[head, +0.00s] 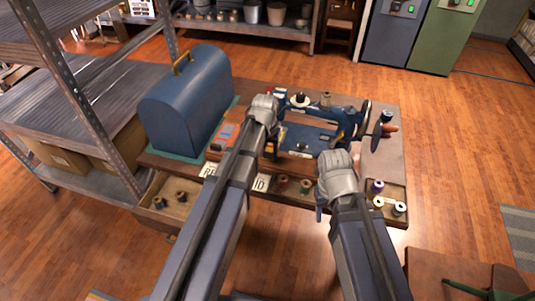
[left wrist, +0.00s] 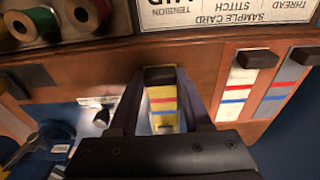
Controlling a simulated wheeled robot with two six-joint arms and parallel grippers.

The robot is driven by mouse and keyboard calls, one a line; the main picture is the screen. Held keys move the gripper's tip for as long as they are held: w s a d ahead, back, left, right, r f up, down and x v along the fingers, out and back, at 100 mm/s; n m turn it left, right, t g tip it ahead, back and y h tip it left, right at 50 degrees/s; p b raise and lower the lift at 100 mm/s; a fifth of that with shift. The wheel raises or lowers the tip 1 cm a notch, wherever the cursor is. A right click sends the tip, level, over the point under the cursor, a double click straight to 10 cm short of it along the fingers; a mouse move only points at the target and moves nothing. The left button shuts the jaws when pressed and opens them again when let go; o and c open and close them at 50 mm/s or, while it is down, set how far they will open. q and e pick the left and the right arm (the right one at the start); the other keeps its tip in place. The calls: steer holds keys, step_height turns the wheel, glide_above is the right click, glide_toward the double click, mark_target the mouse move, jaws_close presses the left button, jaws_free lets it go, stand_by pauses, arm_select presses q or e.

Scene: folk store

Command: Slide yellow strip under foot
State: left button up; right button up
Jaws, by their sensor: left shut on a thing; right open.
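The sewing machine (head: 318,133) is dark blue and stands on the table, with a handwheel at its right. My left gripper (head: 270,149) is beside the machine's left end. In the left wrist view the left gripper (left wrist: 161,100) is shut on the yellow strip (left wrist: 163,104), which has red and blue lines and a dark tab at its far end. The strip is hidden in the head view. A small metal part (left wrist: 102,117) and a pale plate show left of the strip; I cannot tell whether the foot is there. My right gripper (head: 319,208) is open, near the table's front edge.
A white strip (left wrist: 240,85) and a grey strip (left wrist: 283,85) with dark tabs lie right of the gripper. A printed card (left wrist: 225,14) and spools (left wrist: 35,25) are close by. A blue case (head: 188,100) stands left; an open drawer (head: 158,213) juts out in front.

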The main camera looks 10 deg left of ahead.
arm_select(q)
steer(key=shift+w, duration=0.4)
steer(key=shift+f, duration=0.1)
stand_by(0.3)
steer(key=o, duration=1.1)
steer(key=shift+o, duration=0.2)
steer(key=r+p, duration=0.5)
steer(key=s+r+p, duration=0.1)
steer(key=r+p, duration=0.1)
steer(key=r, duration=0.1)
steer(key=shift+p, duration=0.3)
steer(key=shift+f, duration=0.1)
